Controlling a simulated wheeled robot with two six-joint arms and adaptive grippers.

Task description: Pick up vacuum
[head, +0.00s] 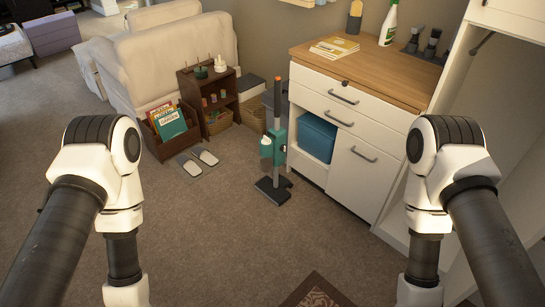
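The vacuum (279,140) is an upright stick type with a teal and grey body, an orange tip at the top and a dark flat floor head. It stands upright on the carpet beside the left end of the white cabinet, near the middle of the head view. My two arms come in from the left and right edges and bend downward. Both of my grippers are below the picture's lower edge, so their state is hidden. Neither arm is near the vacuum.
A white cabinet (345,98) with a wooden top stands right of the vacuum. A dark wood shelf (222,92), a magazine box (169,146), a basket (252,116) and slippers (197,163) lie to its left. A patterned mat (314,292) is at the bottom. Carpet in front is clear.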

